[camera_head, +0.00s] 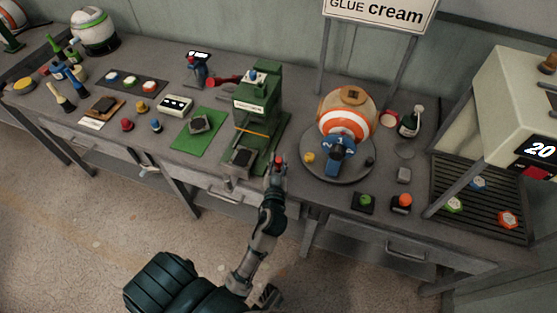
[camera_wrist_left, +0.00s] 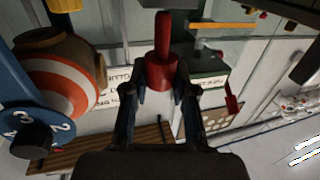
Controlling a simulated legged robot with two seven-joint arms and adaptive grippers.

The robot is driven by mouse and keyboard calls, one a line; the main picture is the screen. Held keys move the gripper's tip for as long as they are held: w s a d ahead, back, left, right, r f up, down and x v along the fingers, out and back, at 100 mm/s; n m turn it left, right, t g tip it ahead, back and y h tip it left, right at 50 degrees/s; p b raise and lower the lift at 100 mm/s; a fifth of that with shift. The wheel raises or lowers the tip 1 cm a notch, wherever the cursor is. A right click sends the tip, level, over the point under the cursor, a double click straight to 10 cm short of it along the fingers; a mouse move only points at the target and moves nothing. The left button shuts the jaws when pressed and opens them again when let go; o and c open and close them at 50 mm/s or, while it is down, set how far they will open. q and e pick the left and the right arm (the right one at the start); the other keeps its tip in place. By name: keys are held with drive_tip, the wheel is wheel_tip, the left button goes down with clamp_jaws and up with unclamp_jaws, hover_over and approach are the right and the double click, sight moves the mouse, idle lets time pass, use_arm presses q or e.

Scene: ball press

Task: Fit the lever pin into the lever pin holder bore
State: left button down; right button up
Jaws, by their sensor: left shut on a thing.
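My left gripper (camera_head: 278,174) is shut on a small red pin, taken to be the lever pin (camera_head: 278,160), at the table's front edge. In the left wrist view the pin (camera_wrist_left: 163,40) stands out from between the two fingers (camera_wrist_left: 164,92), a thin shaft on a wider red collar. The green press (camera_head: 258,95) stands behind and left of the gripper in the head view, with a red part (camera_head: 224,81) at its left. The pin looks apart from the press. I cannot make out the holder bore. My right gripper is not in view.
Right of the press, an orange-and-white ball (camera_head: 346,112) sits on a round grey turntable (camera_head: 338,172) with a blue clamp (camera_head: 340,150). A green mat (camera_head: 185,143) lies left of the press. Coloured buttons (camera_head: 402,200) and a cream machine (camera_head: 505,105) stand at right.

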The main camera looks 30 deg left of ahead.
sight(278, 168)
use_arm(q)
drive_tip(key=shift+f+b, duration=1.7)
drive_tip(key=shift+f, duration=0.25)
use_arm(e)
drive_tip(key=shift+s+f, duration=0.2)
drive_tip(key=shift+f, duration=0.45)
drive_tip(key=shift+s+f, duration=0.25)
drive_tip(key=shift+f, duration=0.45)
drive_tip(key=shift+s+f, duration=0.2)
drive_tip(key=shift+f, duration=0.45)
use_arm(q)
drive_tip(key=c, duration=0.9)
unclamp_jaws()
drive_tip(key=shift+o, duration=0.2)
drive_tip(key=v, duration=0.7)
drive_tip(key=shift+s+d, duration=0.2)
drive_tip(key=shift+a+f, duration=0.1)
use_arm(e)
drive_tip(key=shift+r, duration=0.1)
